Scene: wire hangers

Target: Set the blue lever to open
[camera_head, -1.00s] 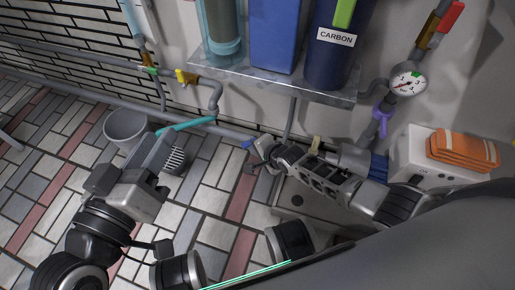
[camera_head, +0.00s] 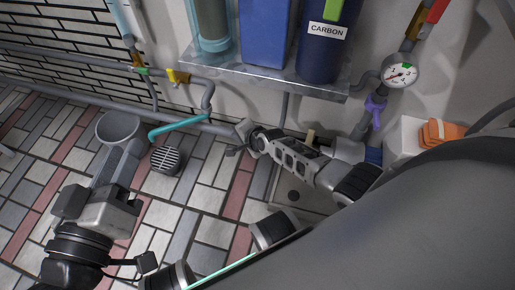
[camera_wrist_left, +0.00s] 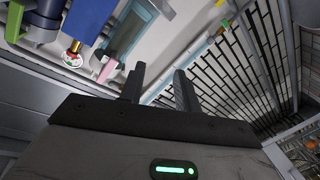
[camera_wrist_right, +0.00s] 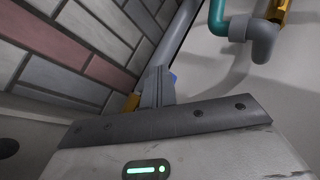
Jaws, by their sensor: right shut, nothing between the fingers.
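The blue lever shows only as a small blue bit (camera_wrist_right: 173,78) just behind my right fingertips in the right wrist view. In the head view it is hidden behind my right gripper (camera_head: 238,138), which is at the low grey pipe along the wall. My right gripper's fingers (camera_wrist_right: 158,84) are together and empty; whether they touch the lever cannot be told. My left gripper (camera_head: 119,160) hangs over the tiled floor beside the grey bucket. Its two fingers stand apart with nothing between them in the left wrist view (camera_wrist_left: 159,88).
A metal shelf (camera_head: 270,78) with canisters overhangs the pipe. A grey bucket (camera_head: 118,124) and floor drain (camera_head: 166,160) are at left. Open floor lies between.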

